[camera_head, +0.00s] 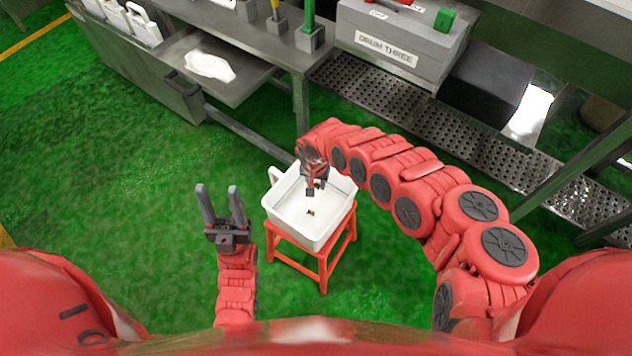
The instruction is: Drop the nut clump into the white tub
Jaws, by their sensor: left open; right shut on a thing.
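The white tub (287,217) sits upright on a small red stool (323,270) in the middle of the floor. My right gripper (311,191) reaches over the tub from the right, pointing down, and is shut. A small brown lump, which looks like the nut clump (310,212), shows just below its fingertips against the tub's inside. The grip on it is too small to see clearly, and I cannot tell its height above the tub's bottom. My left gripper (221,207) is open and empty, left of the tub, with its fingers pointing up.
A metal bench (262,47) at the back has a pulled-out tray (225,90) with a white item (210,66) on it. Green floor left of the stool is clear.

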